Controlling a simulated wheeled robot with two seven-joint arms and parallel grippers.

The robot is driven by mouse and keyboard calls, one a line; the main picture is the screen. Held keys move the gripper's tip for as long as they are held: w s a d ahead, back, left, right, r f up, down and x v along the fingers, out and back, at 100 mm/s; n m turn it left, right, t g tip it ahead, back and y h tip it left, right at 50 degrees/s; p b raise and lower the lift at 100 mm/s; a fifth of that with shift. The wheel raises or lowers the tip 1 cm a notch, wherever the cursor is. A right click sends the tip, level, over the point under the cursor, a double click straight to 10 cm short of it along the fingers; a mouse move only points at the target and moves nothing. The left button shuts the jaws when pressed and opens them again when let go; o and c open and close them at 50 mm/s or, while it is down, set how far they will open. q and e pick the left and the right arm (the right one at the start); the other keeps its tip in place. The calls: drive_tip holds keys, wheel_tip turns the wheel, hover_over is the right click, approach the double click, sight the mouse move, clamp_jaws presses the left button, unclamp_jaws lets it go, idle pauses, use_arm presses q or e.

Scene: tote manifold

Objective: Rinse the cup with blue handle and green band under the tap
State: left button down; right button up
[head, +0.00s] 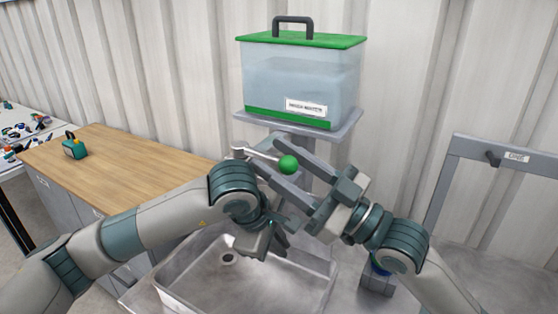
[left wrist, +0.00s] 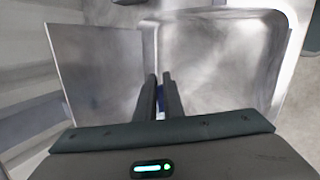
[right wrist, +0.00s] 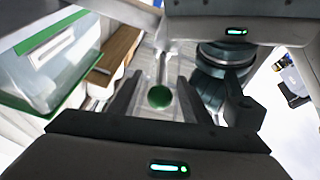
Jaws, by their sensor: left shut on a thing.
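My left gripper (head: 280,242) is low over the sink. In the left wrist view its fingers (left wrist: 160,80) are shut on a small blue piece (left wrist: 160,92), which looks like the blue handle of the cup. The cup's body and green band are hidden. The tap lever ends in a green ball knob (head: 288,164), below the water tank (head: 300,85). My right gripper (head: 272,156) is open, with its fingers on either side of the knob. The right wrist view shows the knob (right wrist: 160,97) between the fingers, with gaps on both sides. No water stream is visible.
The metal sink basin (head: 190,283) lies below both grippers. A wooden counter (head: 120,160) with a small teal item (head: 74,147) stands at left. A grey frame (head: 500,148) stands at right. A grey block (head: 377,285) sits beneath my right arm.

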drive_tip(key=v, duration=1.2)
idle(0.3)
